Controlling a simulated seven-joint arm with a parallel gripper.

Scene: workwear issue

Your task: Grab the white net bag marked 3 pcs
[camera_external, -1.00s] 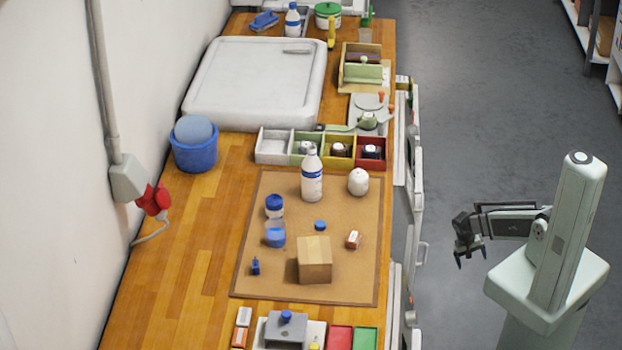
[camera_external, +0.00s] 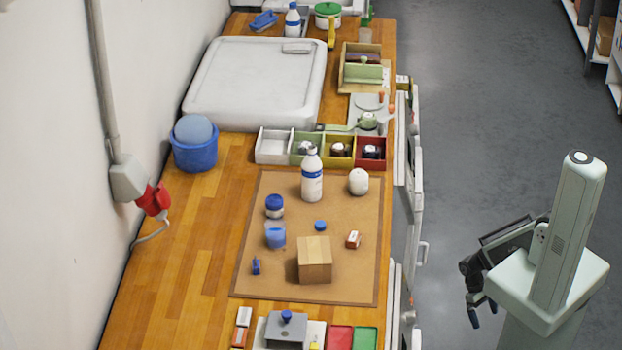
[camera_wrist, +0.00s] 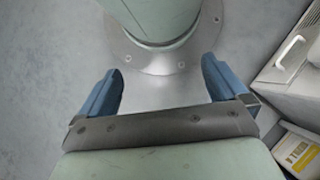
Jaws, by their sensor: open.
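A small white rounded bundle (camera_external: 358,182) stands at the back right of the brown mat (camera_external: 345,215) in the external view. It may be the net bag, but I cannot read a marking or make out netting. My gripper (camera_external: 476,314) is well apart from it, off the bench to the right, low beside my own base. In the wrist view my gripper (camera_wrist: 162,88) has its two blue fingers spread wide with nothing held between them. The white bundle is not in the wrist view.
A white-and-blue bottle (camera_external: 312,175) stands left of the bundle. A cardboard box (camera_external: 314,262), a small brown-and-white item (camera_external: 353,240) and blue-lidded jar (camera_external: 274,206) share the mat. Coloured bins (camera_external: 372,146) line its back. Open floor lies between bench and base.

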